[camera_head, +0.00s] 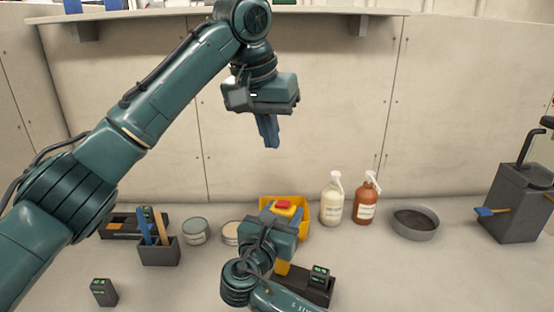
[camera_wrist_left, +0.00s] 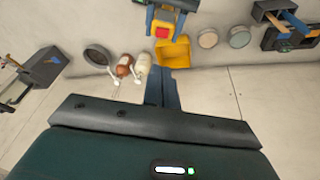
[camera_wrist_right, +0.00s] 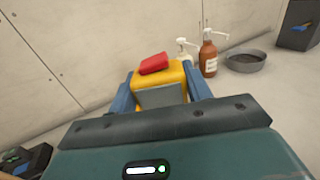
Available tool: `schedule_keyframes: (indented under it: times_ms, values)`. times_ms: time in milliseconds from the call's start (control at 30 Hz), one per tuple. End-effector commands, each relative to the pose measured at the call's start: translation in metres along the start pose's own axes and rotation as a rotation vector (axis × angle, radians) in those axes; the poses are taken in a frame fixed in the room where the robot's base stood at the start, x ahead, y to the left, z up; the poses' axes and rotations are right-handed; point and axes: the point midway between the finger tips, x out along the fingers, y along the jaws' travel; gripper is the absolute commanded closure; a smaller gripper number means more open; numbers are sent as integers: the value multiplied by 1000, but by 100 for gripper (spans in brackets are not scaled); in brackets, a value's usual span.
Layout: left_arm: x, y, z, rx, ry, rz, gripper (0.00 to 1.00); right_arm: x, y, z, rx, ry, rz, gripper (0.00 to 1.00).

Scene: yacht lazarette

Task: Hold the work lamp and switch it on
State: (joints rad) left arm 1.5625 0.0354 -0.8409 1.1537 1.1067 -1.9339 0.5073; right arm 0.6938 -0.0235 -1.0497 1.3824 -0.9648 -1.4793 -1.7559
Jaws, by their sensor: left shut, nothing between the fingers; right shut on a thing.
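The work lamp (camera_head: 285,211) has a yellow body with a red button on top. My right gripper (camera_head: 284,220) is shut on it. In the right wrist view the lamp (camera_wrist_right: 175,73) sits between the blue fingers (camera_wrist_right: 160,92), its red button (camera_wrist_right: 154,63) uncovered and a grey panel facing the camera. My left gripper (camera_head: 269,145) is shut and empty, well above the lamp. In the left wrist view its closed fingers (camera_wrist_left: 161,88) show below the lamp's red button (camera_wrist_left: 162,32). Whether the lamp touches the bench is hidden.
A yellow open box shape (camera_wrist_left: 173,53) shows beside the lamp. White (camera_head: 332,203) and brown (camera_head: 365,203) pump bottles and a grey dish (camera_head: 415,224) stand right. Tins (camera_head: 195,231) and a tool holder (camera_head: 159,252) stand left. A black dock (camera_head: 312,289) is in front. A shelf (camera_head: 330,14) runs above.

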Motion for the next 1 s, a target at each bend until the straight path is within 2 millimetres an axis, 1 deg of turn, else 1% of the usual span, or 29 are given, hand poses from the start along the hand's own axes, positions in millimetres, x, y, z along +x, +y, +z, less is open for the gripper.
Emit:
schedule_keyframes:
  times_ms: [33, 300, 367, 467, 567, 800, 900, 1000]
  values:
    - [-1, -3, 0, -4, -1, -2, 100, 0, -1, -1, -4, 1, -2, 83]
    - [0, -2, 0, -2, -3, 0, 100, 0, -1, -1, -5, 1, -2, 83]
    - [3, -2, 0, -3, -4, 0, 100, 0, -1, -1, -5, 1, -2, 83]
    - [13, -2, 0, -3, -5, 0, 100, 0, -1, -2, -5, 1, -2, 83]
    - [30, -2, 1, -3, -6, 0, 100, 0, -1, -2, -6, 1, -2, 83]
    - [83, -3, 1, -3, -6, 0, 100, 0, -1, -2, -6, 1, -2, 83]
    - [102, -3, 1, -3, -6, -1, 100, 0, -1, -2, -6, 1, -2, 83]
    - [117, 0, 6, -2, -4, -1, 100, 0, -1, -2, -6, 2, -2, 83]
